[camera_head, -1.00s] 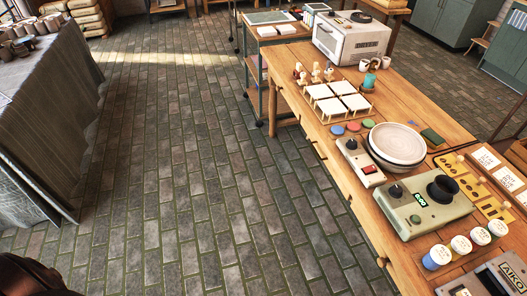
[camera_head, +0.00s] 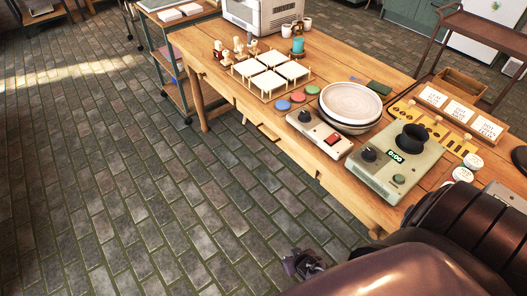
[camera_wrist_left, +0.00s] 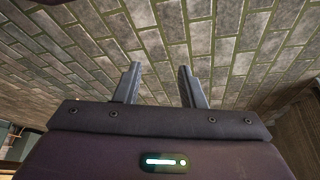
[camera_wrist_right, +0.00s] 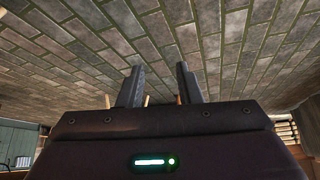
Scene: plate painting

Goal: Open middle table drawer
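The long wooden table (camera_head: 215,92) runs diagonally across the head view. Its side toward the floor is seen steeply from above, so the drawer fronts barely show. A small wooden piece (camera_head: 268,132) juts out below the table edge near the middle, perhaps a drawer handle; I cannot tell whether it belongs to the middle drawer. In the right wrist view my right gripper (camera_wrist_right: 158,88) is open and empty. My left gripper (camera_wrist_left: 157,85) is open and empty over bricks.
The tabletop holds square white tiles (camera_head: 270,72), stacked plates (camera_head: 350,103), a control box with a red switch (camera_head: 319,132) and a green-grey device (camera_head: 400,160). A wheeled shelf (camera_head: 175,60) stands beyond the far end. The brick floor (camera_head: 150,190) left of the table is clear.

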